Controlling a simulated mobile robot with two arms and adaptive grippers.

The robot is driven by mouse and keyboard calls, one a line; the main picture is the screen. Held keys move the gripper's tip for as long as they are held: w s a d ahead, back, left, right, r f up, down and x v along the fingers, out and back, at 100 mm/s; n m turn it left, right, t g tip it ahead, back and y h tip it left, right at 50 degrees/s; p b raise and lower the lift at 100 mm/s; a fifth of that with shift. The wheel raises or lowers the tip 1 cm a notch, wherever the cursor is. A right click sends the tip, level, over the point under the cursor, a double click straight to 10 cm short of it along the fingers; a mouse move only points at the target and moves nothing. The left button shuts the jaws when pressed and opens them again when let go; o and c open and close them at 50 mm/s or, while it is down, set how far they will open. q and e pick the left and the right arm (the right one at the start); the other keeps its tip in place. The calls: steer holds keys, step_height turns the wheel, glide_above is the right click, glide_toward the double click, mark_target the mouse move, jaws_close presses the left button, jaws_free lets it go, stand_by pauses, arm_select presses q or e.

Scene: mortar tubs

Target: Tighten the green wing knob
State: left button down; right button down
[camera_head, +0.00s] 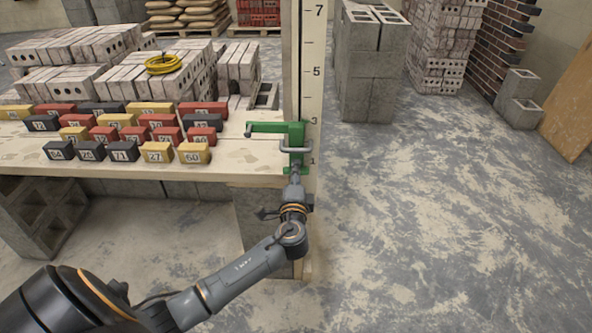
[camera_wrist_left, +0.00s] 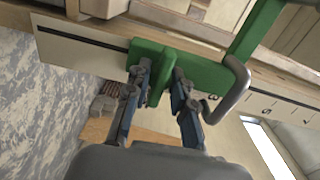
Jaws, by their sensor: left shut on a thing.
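The green clamp (camera_head: 267,128) sits on the tall graduated staff (camera_head: 307,60) at the right end of the plank bench. It has a grey bent handle (camera_head: 297,150), which also shows in the left wrist view (camera_wrist_left: 236,88). The green wing knob (camera_wrist_left: 155,84) stands out from the clamp body as an upright flat wing in the left wrist view. My left gripper (camera_wrist_left: 158,92) has one finger on each side of the wing and is shut on it. In the head view my left gripper (camera_head: 295,176) is small and largely hides the knob. My right gripper is not in view.
Rows of numbered red, yellow and black blocks (camera_head: 123,151) stand on the plank bench (camera_head: 235,160) left of the clamp. Bricks with a yellow coil (camera_head: 163,63) lie behind them. Grey blocks (camera_head: 368,70) stand beyond the staff. The floor at right (camera_head: 450,220) is clear.

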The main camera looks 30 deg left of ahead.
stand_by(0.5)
arm_select(q)
steer(key=c, duration=1.1)
jaws_free()
steer(key=shift+s+d, duration=0.15)
steer(key=v, duration=1.1)
steer(key=shift+s+d, duration=0.1)
steer(key=shift+s, duration=0.2)
